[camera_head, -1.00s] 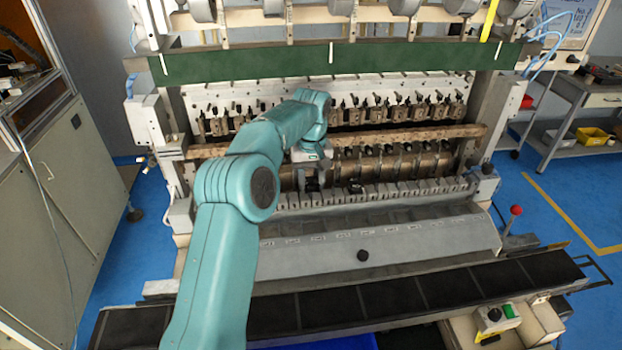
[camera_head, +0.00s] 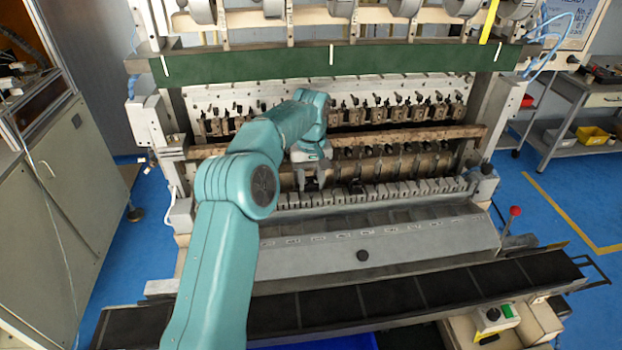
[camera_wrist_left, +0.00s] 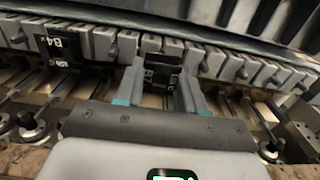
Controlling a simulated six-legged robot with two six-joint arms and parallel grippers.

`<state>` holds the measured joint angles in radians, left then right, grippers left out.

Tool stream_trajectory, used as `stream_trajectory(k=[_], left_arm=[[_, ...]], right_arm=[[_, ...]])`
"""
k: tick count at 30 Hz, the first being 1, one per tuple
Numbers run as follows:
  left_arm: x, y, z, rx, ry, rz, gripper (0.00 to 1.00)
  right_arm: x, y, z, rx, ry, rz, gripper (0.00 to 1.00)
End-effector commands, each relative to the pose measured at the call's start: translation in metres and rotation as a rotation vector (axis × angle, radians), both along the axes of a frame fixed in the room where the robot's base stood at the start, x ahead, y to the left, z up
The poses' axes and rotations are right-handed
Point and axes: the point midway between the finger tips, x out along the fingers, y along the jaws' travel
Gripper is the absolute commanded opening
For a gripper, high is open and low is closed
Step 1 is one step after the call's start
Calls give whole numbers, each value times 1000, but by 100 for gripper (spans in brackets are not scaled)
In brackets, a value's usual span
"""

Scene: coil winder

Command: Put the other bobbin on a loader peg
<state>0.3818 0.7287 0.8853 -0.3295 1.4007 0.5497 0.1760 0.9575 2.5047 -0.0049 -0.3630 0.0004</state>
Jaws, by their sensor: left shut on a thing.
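My left gripper (camera_head: 311,184) is shut on a black bobbin (camera_wrist_left: 161,74). The bobbin sits between the two grey fingers (camera_wrist_left: 160,85), at the row of grey loader blocks with pegs (camera_wrist_left: 215,62). I cannot tell whether it is seated on a peg or just in front of one. Another black bobbin (camera_wrist_left: 58,48), with a white B4 label, is on the loader row to the left in the wrist view. It shows as a dark block (camera_head: 356,187) right of the gripper in the head view. My right gripper is not in view.
The winder's brown bar (camera_head: 420,134) and spindle row lie just behind and above the gripper. A sloped grey cover (camera_head: 390,238) and a black belt (camera_head: 400,296) lie in front. A red-knobbed lever (camera_head: 515,211) stands at right.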

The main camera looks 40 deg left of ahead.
Motion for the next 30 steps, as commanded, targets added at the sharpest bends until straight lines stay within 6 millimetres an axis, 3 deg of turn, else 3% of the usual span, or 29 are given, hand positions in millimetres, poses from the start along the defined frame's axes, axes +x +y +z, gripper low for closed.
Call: stream_trajectory(k=[29,30], left_arm=[[0,0,-23,0,0,0,11],[0,0,-22,0,0,0,52]], right_arm=[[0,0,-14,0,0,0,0],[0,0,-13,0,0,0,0]])
